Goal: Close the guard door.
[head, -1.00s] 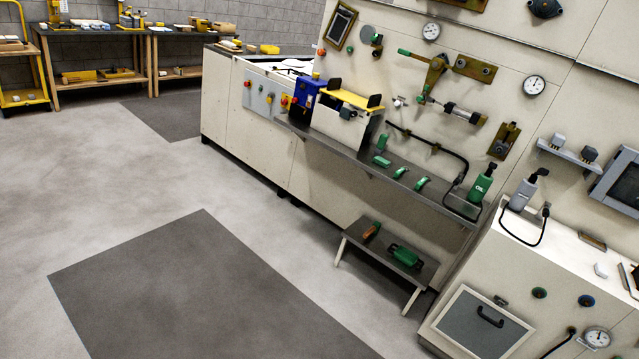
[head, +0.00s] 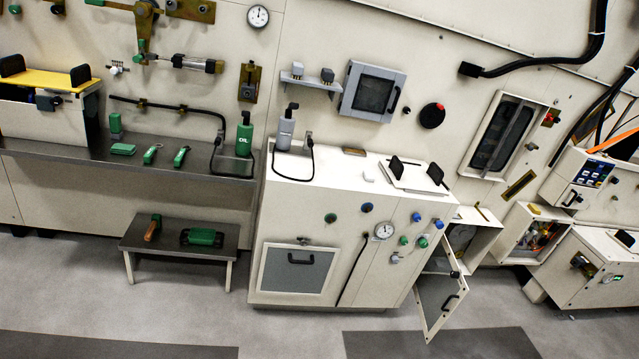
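A white-framed door with a grey panel and black handle (head: 440,290) stands swung open at the lower right of the white cabinet (head: 345,235). It leans out over the floor, and a dark opening shows beside it. I cannot tell for sure that it is the guard door. A grey-framed door with a dark window (head: 372,92) on the wall looks shut. A grey panel with a black handle (head: 299,270) on the cabinet front also looks shut. My gripper is not in view.
A shelf (head: 190,160) with green tools and a low bench (head: 180,240) stand to the left. Open boxes (head: 530,235) and a white machine (head: 595,265) are to the right. Black hoses (head: 550,65) hang upper right. The floor in front (head: 290,325) is clear.

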